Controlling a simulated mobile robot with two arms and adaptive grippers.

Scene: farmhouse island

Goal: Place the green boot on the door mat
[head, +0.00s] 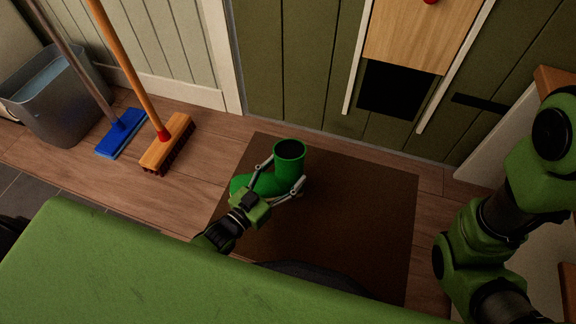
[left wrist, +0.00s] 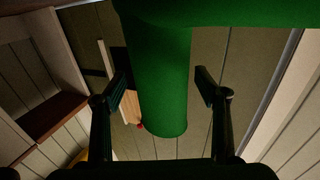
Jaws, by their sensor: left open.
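The green boot (head: 289,163) stands upright at the far left part of the brown door mat (head: 350,225), its toe pointing left near the mat's left edge. My left gripper (head: 281,177) is open, with one finger on each side of the boot's shaft. In the left wrist view, the shaft (left wrist: 160,85) lies between the two fingers, with a visible gap on each side. Whether the sole fully touches the mat is hard to tell. My right arm shows at the right of the head view, but its gripper is not visible.
A broom with an orange head (head: 167,145), a blue mop (head: 122,132) and a grey bucket (head: 58,98) stand at the left. A green door with a dark flap opening (head: 398,92) is behind the mat. The mat's right part is clear.

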